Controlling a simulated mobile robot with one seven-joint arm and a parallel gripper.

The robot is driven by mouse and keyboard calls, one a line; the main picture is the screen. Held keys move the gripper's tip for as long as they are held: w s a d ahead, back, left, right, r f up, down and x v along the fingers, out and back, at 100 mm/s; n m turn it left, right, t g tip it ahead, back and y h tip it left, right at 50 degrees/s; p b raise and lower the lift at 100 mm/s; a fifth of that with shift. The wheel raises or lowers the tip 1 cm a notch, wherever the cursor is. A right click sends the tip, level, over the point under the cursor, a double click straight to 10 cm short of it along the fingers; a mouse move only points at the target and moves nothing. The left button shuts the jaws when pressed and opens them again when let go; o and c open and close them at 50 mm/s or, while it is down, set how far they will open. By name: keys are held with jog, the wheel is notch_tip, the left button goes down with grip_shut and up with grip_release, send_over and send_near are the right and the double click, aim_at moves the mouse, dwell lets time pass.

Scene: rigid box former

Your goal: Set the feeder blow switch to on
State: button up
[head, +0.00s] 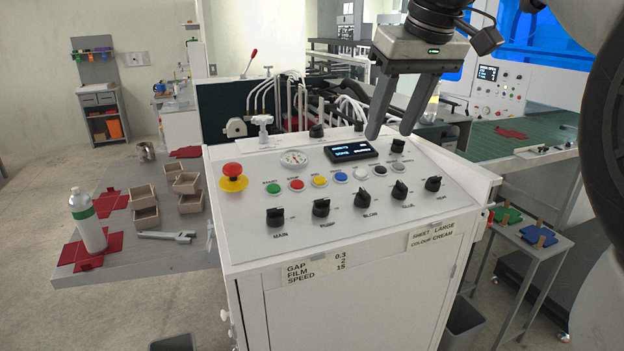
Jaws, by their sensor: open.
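The white control panel (330,240) has a row of black rotary knobs along its front. The blow knob (362,198) is the middle one, above a small label that seems to read BLOW; which way it points is too small to tell. My gripper (388,132) is open and empty, with its fingers pointing down. In the picture its tips show above and a little right of the blow knob, near the display at the back of the panel. Nothing is between the fingers, and no contact with the panel is visible.
Similar knobs flank it, including the main knob (275,216) and pump knob (321,207). Behind are coloured buttons, a red emergency stop (232,176), a gauge (294,158) and a display (350,150). A bottle (87,222) and small boxes stand on the grey side table.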

aim_at(365, 192)
jog(key=b+x, duration=0.1)
jog(key=x, duration=1.6)
jog(key=c, duration=1)
